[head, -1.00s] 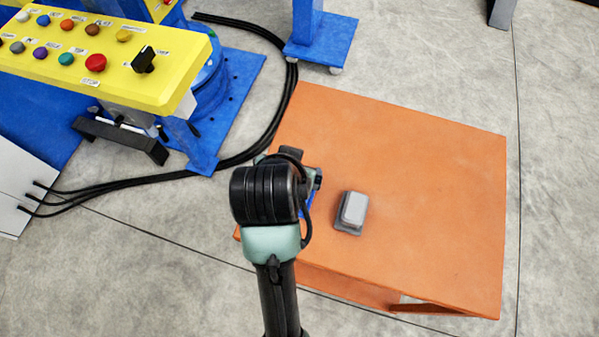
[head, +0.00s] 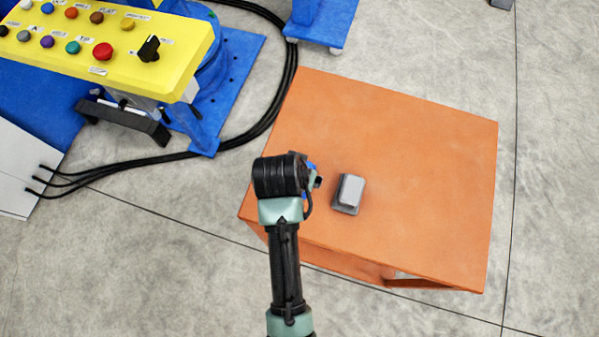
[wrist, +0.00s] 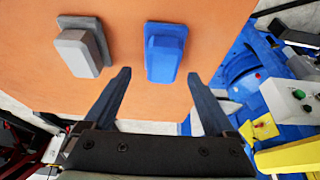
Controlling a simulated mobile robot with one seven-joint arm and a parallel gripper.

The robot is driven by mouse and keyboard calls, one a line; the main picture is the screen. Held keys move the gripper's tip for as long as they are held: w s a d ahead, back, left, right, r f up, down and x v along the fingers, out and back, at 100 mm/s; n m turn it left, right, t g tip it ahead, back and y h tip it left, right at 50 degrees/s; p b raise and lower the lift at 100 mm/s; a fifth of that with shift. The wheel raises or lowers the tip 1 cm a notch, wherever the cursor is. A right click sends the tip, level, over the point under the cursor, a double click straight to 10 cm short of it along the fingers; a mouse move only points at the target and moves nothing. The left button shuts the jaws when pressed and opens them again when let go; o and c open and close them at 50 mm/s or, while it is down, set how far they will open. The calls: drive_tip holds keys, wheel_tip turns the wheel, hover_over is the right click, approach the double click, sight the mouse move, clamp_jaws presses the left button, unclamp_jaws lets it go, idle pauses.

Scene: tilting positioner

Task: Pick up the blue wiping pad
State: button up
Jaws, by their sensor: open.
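The blue wiping pad (wrist: 165,52) lies on the orange table in the wrist view, a block with a raised middle on a wider base. My gripper (wrist: 158,74) is open and empty. Its two dark fingers are spread, with the blue pad beyond the tips, roughly between their lines and apart from them. In the head view my wrist covers most of the spot left of the grey pad. Small bits of blue show beside it, but I cannot tell whether they are the pad. My fingers are hidden there.
A grey pad (head: 348,193) of similar shape lies beside the blue one on the orange table (head: 420,180); it also shows in the wrist view (wrist: 82,52). A yellow button panel (head: 100,40) and black cables (head: 240,138) are at the left. The table's right side is clear.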

drive_tip(key=shift+a+x, duration=0.15)
drive_tip(key=shift+x, duration=1)
drive_tip(key=shift+a+x, duration=0.1)
drive_tip(key=shift+x, duration=1.05)
drive_tip(key=shift+c, duration=0.2)
drive_tip(key=c, duration=1.1)
wheel_tip(320, 180, up, 10)
